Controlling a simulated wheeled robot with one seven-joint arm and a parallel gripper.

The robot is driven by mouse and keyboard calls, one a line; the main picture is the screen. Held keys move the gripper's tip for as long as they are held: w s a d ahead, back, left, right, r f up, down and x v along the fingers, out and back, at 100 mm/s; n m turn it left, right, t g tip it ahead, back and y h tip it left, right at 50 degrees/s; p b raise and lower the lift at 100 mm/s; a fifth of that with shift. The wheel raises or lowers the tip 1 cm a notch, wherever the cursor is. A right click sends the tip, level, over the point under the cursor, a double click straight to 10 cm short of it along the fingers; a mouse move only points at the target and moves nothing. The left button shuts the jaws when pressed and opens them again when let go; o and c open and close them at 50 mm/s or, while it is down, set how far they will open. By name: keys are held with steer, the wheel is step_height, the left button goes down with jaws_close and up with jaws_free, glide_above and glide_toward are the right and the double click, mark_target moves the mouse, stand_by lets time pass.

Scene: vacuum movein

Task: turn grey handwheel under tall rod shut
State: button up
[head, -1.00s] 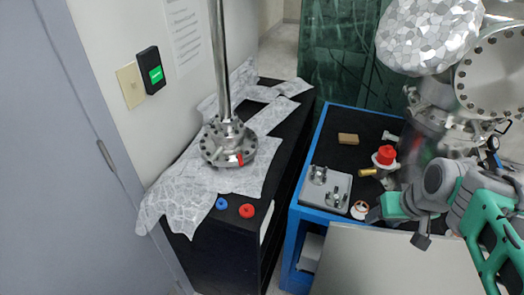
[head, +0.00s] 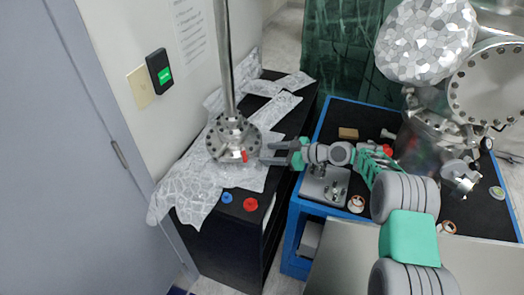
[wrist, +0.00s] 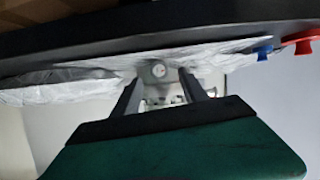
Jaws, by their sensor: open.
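The tall rod (head: 224,60) stands upright on a bolted metal flange base (head: 233,138) on the foil-covered black cart. A small red part (head: 245,156) shows on the base's front right side. My gripper (head: 264,152) is open, just right of the base, its fingers pointing left at it. In the wrist view, a small round greyish piece (wrist: 158,71) shows between the fingertips (wrist: 157,80), perhaps the handwheel, with shiny metal beyond it. I cannot make out the grey handwheel clearly in the head view. Nothing is in the grip, and no contact can be confirmed.
A blue knob (head: 227,198) and a red knob (head: 250,204) are at the cart's front; both also show in the wrist view. Crinkled foil (head: 190,195) drapes the black cart (head: 215,245). A blue-edged table (head: 293,225) with loose parts lies to the right, under my arm.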

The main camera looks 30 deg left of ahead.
mark_target(259, 153)
steer(key=x, duration=0.4)
steer(key=shift+p, duration=0.35)
jaws_close()
